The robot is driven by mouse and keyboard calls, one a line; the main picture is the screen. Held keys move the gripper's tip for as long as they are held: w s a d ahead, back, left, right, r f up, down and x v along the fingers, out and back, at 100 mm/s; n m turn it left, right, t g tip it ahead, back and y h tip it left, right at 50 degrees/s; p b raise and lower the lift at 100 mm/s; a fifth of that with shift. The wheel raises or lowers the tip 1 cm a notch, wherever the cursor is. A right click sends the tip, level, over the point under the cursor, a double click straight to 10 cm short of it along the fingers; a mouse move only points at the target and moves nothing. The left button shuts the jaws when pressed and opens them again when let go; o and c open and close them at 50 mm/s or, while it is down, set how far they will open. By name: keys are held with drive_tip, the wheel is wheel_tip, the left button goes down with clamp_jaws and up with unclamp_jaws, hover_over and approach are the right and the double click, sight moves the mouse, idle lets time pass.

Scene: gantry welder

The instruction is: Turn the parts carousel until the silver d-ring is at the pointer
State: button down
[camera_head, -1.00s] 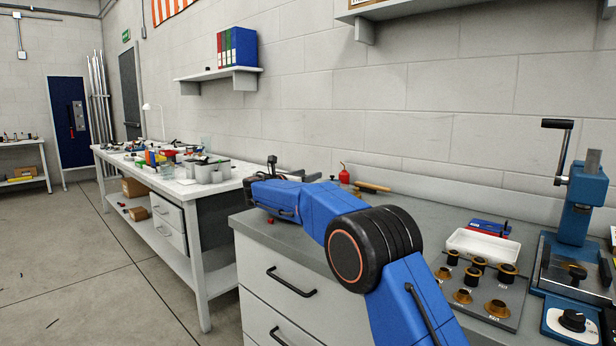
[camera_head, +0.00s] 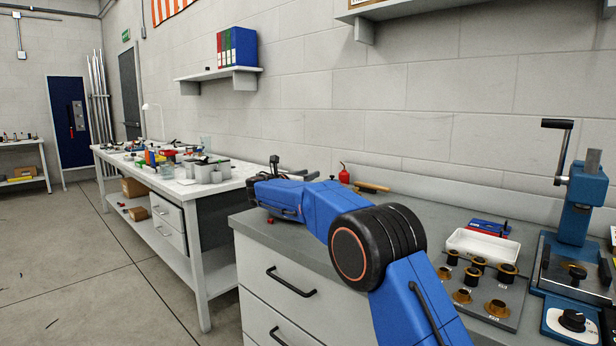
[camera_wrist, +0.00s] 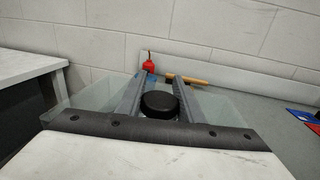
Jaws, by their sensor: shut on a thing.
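My gripper (camera_wrist: 158,88) shows in the wrist view with its two grey fingers on either side of a round black knob (camera_wrist: 159,103). The fingers are shut on this knob. In the head view my arm reaches over the near grey bench, and its wrist hides the knob and whatever lies around it. I cannot make out the carousel's compartments, the pointer or the silver d-ring in either view. Pale translucent panels (camera_wrist: 226,108) flank the fingers in the wrist view; I cannot tell what they belong to.
The grey bench (camera_head: 335,262) bears a red oil can (camera_head: 344,174), a wooden-handled tool (camera_head: 372,187), a white tray (camera_head: 482,246), a rack of brass-coloured parts (camera_head: 495,308) and a blue press (camera_head: 582,205) at right. A cluttered white bench (camera_head: 205,190) stands at left.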

drive_tip(key=shift+n+y, duration=0.3)
drive_tip(key=shift+y, duration=0.2)
drive_tip(key=shift+w+a+n+t+y, duration=0.15)
drive_tip(key=shift+n+t+y, duration=0.15)
drive_tip(key=shift+n+y, duration=0.25)
drive_tip(key=shift+a+n+t+y, duration=0.2)
drive_tip(key=shift+n+t+y, duration=0.15)
drive_tip(key=shift+y, duration=0.45)
drive_tip(key=shift+w+a+n+t+y, duration=0.15)
drive_tip(key=shift+n+t+y, duration=0.1)
drive_tip(key=shift+n+y, duration=0.35)
drive_tip(key=shift+s+a+n+y, duration=0.15)
drive_tip(key=shift+n+y, duration=0.2)
drive_tip(key=shift+y, duration=0.35)
drive_tip(key=shift+w+a+n+y, duration=0.15)
drive_tip(key=shift+n+y, duration=0.2)
drive_tip(key=shift+y, duration=0.3)
drive_tip(key=shift+s+a+n+y, duration=0.1)
drive_tip(key=shift+a+n+y, duration=0.1)
drive_tip(key=shift+n+y, duration=0.3)
drive_tip(key=c, duration=1.2)
unclamp_jaws()
drive_tip(key=s, duration=1.7)
drive_tip(key=shift+s, duration=0.2)
